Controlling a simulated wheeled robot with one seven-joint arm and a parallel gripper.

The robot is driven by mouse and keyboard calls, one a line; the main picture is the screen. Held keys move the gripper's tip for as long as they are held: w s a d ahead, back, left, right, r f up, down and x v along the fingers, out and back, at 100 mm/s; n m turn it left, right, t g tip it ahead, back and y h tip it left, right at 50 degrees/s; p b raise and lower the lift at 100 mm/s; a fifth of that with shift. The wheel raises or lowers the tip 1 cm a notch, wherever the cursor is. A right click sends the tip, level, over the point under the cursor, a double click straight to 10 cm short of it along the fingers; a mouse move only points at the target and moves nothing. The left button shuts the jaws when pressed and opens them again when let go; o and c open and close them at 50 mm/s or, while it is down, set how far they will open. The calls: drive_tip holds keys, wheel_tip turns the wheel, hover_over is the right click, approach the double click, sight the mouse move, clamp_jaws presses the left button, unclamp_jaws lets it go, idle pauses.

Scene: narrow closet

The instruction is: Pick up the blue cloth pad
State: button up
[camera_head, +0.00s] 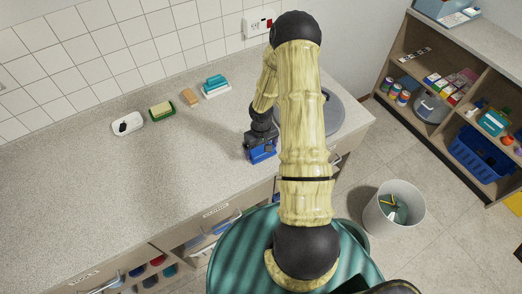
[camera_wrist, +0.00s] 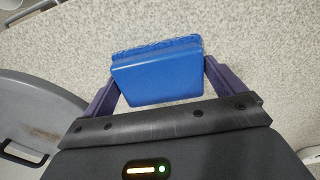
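The blue cloth pad (camera_wrist: 158,76) sits between the two purple fingers of my gripper (camera_wrist: 160,80) in the wrist view. Both fingers meet its side edges, so my gripper looks shut on it. Its far edge is rough and its near face smooth. In the head view the blue pad (camera_head: 263,153) shows at the end of my arm, over the front part of the speckled counter (camera_head: 130,190). My arm hides part of the gripper there. I cannot tell whether the pad touches the counter.
A round grey basin (camera_head: 328,112) is beside my arm. Along the tiled wall are a teal pad on a white tray (camera_head: 215,87), a tan block (camera_head: 190,97), a yellow sponge in a green dish (camera_head: 162,110) and a white dish (camera_head: 128,123). A bin (camera_head: 375,218) and shelves (camera_head: 425,75) stand right.

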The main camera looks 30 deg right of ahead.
sight(261, 147)
drive_tip(key=c, duration=0.3)
drive_tip(key=shift+r, duration=0.1)
wheel_tip(261, 147, up, 10)
drive_tip(key=shift+f+b, duration=0.1)
drive_tip(key=shift+b, duration=0.8)
drive_tip(key=shift+o, duration=0.4)
